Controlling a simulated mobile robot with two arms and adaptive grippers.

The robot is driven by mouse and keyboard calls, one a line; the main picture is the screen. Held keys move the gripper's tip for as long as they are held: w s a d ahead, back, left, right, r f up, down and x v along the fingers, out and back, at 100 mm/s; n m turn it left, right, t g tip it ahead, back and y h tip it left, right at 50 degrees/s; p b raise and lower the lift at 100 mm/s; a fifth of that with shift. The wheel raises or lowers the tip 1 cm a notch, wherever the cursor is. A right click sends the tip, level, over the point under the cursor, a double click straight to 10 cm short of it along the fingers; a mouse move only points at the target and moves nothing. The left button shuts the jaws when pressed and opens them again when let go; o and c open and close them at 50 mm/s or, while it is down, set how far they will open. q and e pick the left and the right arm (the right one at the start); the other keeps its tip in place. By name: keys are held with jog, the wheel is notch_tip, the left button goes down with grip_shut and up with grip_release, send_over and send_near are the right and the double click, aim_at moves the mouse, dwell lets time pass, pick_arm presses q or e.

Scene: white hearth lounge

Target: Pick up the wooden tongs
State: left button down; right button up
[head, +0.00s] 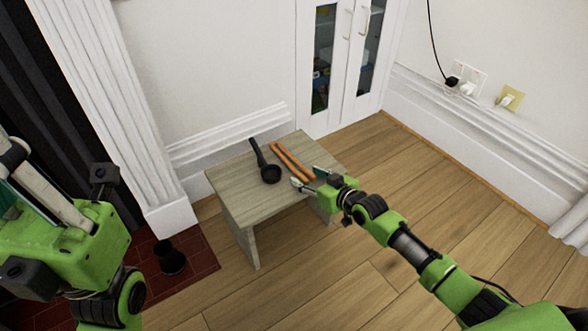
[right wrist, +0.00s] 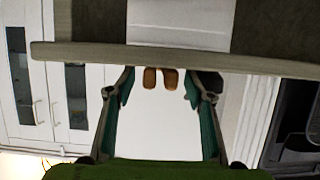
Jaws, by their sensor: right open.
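The wooden tongs (head: 287,158) lie on a small grey-brown wooden stool (head: 232,177), as two orange-brown arms side by side. In the right wrist view their ends (right wrist: 160,78) show between my fingers, close to the stool's edge. My right gripper (head: 308,179) is open and empty at the stool's right front edge, just short of the near end of the tongs. It also shows in the right wrist view (right wrist: 160,92), one finger on each side of the tongs' ends, with no contact visible. My left gripper (head: 22,190) is partly cut off at the left edge; its opening cannot be made out.
A black ladle (head: 270,173) lies on the stool just left of the tongs. A white glass-door cabinet (head: 340,70) and white wall stand behind. A small black object (head: 170,257) is on the dark red tiles. The wooden floor at right is clear.

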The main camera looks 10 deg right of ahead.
jog(key=c, duration=1.3)
jog(key=shift+r, duration=0.1)
jog(key=shift+r, duration=0.1)
